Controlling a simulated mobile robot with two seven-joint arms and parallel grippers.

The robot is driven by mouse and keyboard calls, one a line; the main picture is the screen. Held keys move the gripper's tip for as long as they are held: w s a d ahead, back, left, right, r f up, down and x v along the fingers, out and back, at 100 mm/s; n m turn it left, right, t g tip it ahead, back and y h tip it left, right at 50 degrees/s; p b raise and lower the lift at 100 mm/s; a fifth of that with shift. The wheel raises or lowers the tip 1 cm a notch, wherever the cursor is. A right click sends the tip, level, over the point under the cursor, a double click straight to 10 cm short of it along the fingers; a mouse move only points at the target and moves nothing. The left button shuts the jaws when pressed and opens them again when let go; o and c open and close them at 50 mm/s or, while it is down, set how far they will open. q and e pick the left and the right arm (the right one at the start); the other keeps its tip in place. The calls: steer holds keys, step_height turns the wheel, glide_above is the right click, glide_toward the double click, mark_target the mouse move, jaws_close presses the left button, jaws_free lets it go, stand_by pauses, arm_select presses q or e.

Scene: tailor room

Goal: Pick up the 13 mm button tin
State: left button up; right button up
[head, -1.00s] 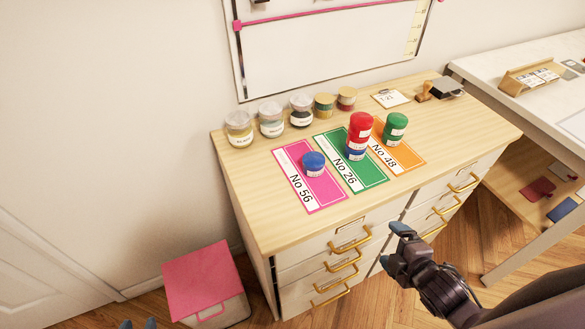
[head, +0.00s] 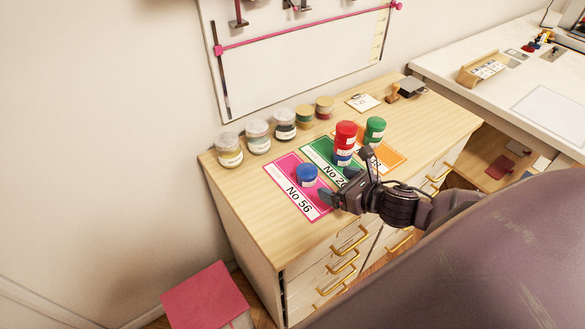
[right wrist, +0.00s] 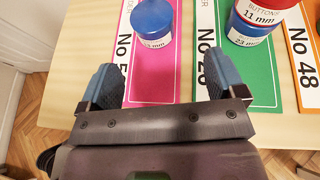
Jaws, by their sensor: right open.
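A short blue tin (head: 307,175) stands alone on the pink No 56 card (head: 286,181). In the right wrist view this blue tin (right wrist: 152,18) has a white label ending in "mm"; its number is too small to read surely. A red tin (head: 345,134) marked 11 mm sits on another blue tin (head: 342,158) on the green No 26 card (head: 318,151); the lower label looks like 23 mm. A green tin (head: 375,130) stands by the orange No 48 card (head: 393,160). My right gripper (head: 345,178) is open and empty, its fingers toward the lone blue tin. My left gripper is out of view.
Several lidded jars (head: 258,137) stand in a row along the wall. A clipboard-like card (head: 363,102) and a stamp (head: 393,92) lie at the back right. Drawer handles (head: 350,240) project from the dresser front. The dresser top left of the pink card is clear.

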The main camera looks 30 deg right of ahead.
mark_target(306, 173)
steer(key=shift+w+a, duration=0.1)
steer(key=shift+w, duration=0.25)
steer(key=x, duration=0.3)
steer(key=shift+f, duration=0.15)
steer(key=shift+w+a+f, duration=0.15)
steer(key=shift+w+f, duration=0.1)
steer(key=shift+w, duration=0.35)
steer(key=shift+w+a, duration=0.25)
steer(key=shift+w, duration=0.2)
steer(key=x, duration=0.3)
steer(key=shift+w+a+r, duration=0.1)
steer(key=shift+w+a, duration=0.1)
steer(key=shift+a, duration=0.2)
steer(key=shift+w+f, duration=0.25)
steer(key=shift+w, duration=0.2)
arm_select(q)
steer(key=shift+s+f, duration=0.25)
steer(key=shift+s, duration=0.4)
arm_select(e)
steer(key=shift+c, duration=0.4)
